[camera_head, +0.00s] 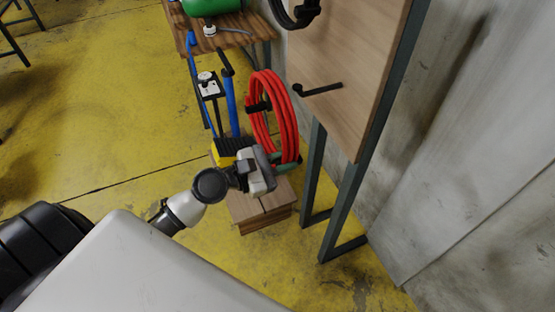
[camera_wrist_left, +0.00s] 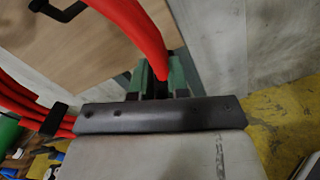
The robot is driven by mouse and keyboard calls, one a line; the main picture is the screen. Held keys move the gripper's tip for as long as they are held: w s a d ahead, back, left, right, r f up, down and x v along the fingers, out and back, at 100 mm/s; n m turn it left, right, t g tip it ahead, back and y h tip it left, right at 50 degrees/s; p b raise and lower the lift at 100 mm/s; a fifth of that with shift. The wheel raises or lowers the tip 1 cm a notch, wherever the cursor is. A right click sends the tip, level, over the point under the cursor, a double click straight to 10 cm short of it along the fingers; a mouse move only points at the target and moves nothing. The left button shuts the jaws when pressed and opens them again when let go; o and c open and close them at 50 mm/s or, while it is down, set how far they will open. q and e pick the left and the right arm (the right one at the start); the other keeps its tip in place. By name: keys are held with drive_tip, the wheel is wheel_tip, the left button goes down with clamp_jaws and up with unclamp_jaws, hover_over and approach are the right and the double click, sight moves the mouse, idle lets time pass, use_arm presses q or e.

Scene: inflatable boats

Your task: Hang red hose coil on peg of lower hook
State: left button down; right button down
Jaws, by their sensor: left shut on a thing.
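The red hose coil (camera_head: 284,112) is upright in the air, with a black band across its left side. My left gripper (camera_head: 286,161) is shut on its lower edge. In the left wrist view the red hose (camera_wrist_left: 132,25) runs down between the green fingers of the left gripper (camera_wrist_left: 161,80). The lower hook (camera_head: 320,90) is a black peg on the wooden board, its upturned tip toward the left. The coil is left of the peg in the head view. The hook also shows in the left wrist view (camera_wrist_left: 60,11). My right gripper is out of view.
The wooden board (camera_head: 345,60) stands on a dark metal frame by a concrete wall. An upper hook (camera_head: 305,12) carries something black. A wooden box (camera_head: 265,208) is on the floor below the gripper. A bench (camera_head: 232,35) with a green object and a blue pump stand behind.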

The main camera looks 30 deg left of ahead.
use_arm(q)
drive_tip(key=shift+x, duration=0.85)
drive_tip(key=shift+w+d+f+b, duration=0.25)
drive_tip(key=shift+w+d+f, duration=0.4)
drive_tip(key=shift+w+d, duration=0.6)
drive_tip(key=shift+w+d+f+b, duration=0.2)
drive_tip(key=shift+w+d+f, duration=0.6)
drive_tip(key=shift+w, duration=0.75)
drive_tip(key=shift+w+d+f+b, duration=0.25)
drive_tip(key=shift+w+d+f, duration=0.25)
drive_tip(key=shift+w+d, duration=0.85)
drive_tip(key=shift+w+a, duration=0.1)
drive_tip(key=shift+a, duration=0.05)
drive_tip(key=c, duration=1)
unclamp_jaws()
drive_tip(key=shift+c, duration=0.2)
drive_tip(key=shift+f, duration=0.1)
